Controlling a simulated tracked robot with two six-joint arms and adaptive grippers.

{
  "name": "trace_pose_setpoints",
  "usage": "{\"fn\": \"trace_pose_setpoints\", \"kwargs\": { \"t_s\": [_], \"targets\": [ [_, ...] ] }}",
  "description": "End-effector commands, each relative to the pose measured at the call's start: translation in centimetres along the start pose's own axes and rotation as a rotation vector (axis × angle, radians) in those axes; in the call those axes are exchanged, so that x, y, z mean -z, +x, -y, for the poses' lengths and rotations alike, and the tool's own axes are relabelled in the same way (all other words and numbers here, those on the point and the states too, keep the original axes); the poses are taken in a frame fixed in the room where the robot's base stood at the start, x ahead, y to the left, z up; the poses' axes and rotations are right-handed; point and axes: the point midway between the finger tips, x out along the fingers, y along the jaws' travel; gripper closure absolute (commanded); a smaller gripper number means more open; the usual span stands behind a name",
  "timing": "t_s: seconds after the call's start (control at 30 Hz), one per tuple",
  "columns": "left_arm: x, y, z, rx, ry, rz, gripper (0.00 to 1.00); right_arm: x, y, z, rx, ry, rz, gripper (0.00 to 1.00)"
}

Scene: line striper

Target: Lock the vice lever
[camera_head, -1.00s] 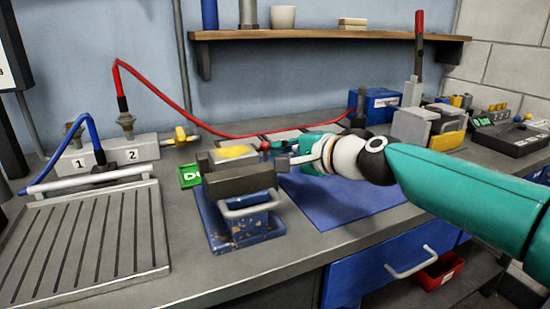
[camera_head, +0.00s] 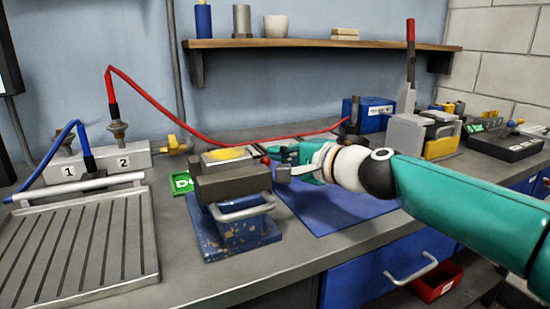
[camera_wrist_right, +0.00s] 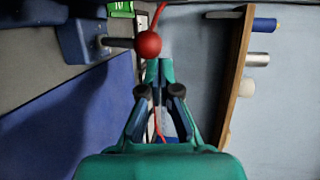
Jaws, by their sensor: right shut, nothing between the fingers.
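The vice has a blue, paint-chipped base (camera_head: 236,232) and grey jaws (camera_head: 233,184), and stands near the bench front. Its lever ends in a red ball knob (camera_head: 265,159), partly hidden in the head view. In the right wrist view the red knob (camera_wrist_right: 148,44) sits on a dark rod (camera_wrist_right: 118,43) reaching out from the blue vice body (camera_wrist_right: 80,42). My right gripper (camera_head: 284,153) is just right of the knob. In the wrist view its fingertips (camera_wrist_right: 159,68) are together and empty, just below the knob; I cannot tell whether they touch it. My left gripper is out of view.
A blue mat (camera_head: 335,208) lies right of the vice. A red cable (camera_head: 215,132) arcs behind it, and a green label (camera_head: 181,183) is beside it. A slotted metal plate (camera_head: 85,240) is at left. A wooden shelf (camera_head: 320,43) hangs above.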

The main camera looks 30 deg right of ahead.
Motion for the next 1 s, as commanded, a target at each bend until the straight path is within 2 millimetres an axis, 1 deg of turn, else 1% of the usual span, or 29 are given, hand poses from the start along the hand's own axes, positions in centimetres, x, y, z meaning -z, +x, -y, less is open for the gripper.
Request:
{"fn": "trace_pose_setpoints", "kwargs": {
  "t_s": [0.03,0.17,0.2,0.4,0.5,0.6,0.7,0.8,1.0],
  "targets": [
    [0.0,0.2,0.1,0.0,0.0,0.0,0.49,0.8,0.2,-0.1,-0.001,0.0,-0.003,1.0],
    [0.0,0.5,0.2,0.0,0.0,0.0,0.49,2.8,0.8,0.2,-0.002,0.0,0.001,1.0],
    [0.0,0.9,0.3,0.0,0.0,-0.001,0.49,2.6,-0.3,-0.1,0.002,-0.001,0.001,1.0],
    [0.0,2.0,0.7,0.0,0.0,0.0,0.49,2.6,-4.6,-1.7,0.001,-0.001,0.001,1.0],
    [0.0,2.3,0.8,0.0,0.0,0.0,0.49,2.6,-6.3,-2.3,0.0,-0.001,0.002,1.0],
    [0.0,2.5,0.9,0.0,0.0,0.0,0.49,2.6,-7.5,-2.7,-0.001,-0.001,0.002,1.0],
    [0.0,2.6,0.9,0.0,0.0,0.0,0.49,2.6,-8.3,-2.9,-0.001,-0.001,0.004,1.0],
    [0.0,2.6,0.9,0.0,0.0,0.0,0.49,2.6,-8.7,-3.0,-0.002,-0.001,0.005,1.0],
    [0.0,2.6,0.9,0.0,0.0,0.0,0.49,2.6,-8.7,-3.0,-0.001,-0.001,0.005,1.0]
  ]
}}
